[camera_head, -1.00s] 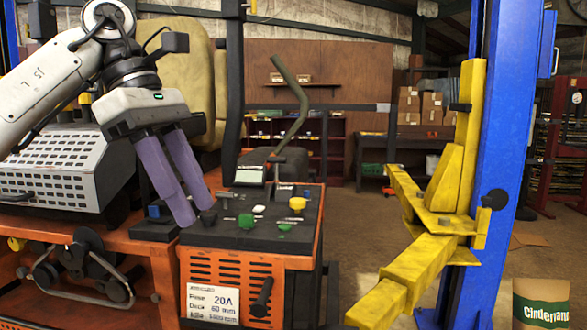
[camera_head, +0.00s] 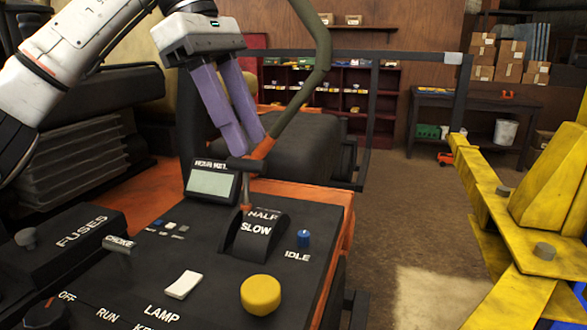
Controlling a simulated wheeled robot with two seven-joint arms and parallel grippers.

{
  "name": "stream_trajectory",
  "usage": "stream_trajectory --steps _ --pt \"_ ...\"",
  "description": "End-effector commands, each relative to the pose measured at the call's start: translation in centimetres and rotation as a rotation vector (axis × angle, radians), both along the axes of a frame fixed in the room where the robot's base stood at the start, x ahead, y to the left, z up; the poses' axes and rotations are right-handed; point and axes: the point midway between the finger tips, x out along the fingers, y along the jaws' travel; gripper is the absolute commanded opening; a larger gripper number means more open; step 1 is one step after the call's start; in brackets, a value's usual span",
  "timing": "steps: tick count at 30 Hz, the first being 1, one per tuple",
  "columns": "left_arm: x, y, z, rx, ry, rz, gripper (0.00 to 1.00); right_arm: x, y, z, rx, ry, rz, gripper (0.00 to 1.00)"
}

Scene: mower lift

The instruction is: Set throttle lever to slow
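The throttle lever (camera_head: 246,165) is a dark T-handle on a thin shaft. It rises from the far side of a curved black housing (camera_head: 234,238) marked HALF and SLOW, with IDLE printed to the right. The shaft meets the housing near HALF, farther back than SLOW. My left gripper (camera_head: 247,148) has purple fingers pointing down, just above and behind the handle. The fingers look close together at the tips and hold nothing I can see. Whether they touch the handle is unclear. My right gripper is not in view.
The control panel also carries a small grey display (camera_head: 212,183), a yellow knob (camera_head: 261,295), a blue knob (camera_head: 304,238), a white lamp switch (camera_head: 184,285) and a choke knob (camera_head: 117,244). A bent dark-green bar (camera_head: 318,75) rises behind the lever. A yellow lift arm (camera_head: 480,190) stands at right.

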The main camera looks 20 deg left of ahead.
Motion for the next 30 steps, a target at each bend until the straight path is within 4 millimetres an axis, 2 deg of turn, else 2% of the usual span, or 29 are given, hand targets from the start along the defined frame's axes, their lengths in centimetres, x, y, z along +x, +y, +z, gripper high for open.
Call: stream_trajectory --steps 5,10,18,24,30 --pt "0.0 -0.5 -1.6 0.002 0.002 -0.001 0.34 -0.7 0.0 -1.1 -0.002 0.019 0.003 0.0" --pt "0.2 -1.7 -4.5 0.002 0.003 -0.001 0.34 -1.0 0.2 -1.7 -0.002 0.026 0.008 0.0" --pt "0.3 -3.4 -8.4 0.001 0.002 -0.001 0.34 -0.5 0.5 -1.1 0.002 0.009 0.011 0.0" --pt "0.4 -3.8 -9.5 0.0 0.001 0.001 0.34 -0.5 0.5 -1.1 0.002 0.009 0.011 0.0" --pt "0.4 -3.9 -9.5 0.0 0.001 0.001 0.34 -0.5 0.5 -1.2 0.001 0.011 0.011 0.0"
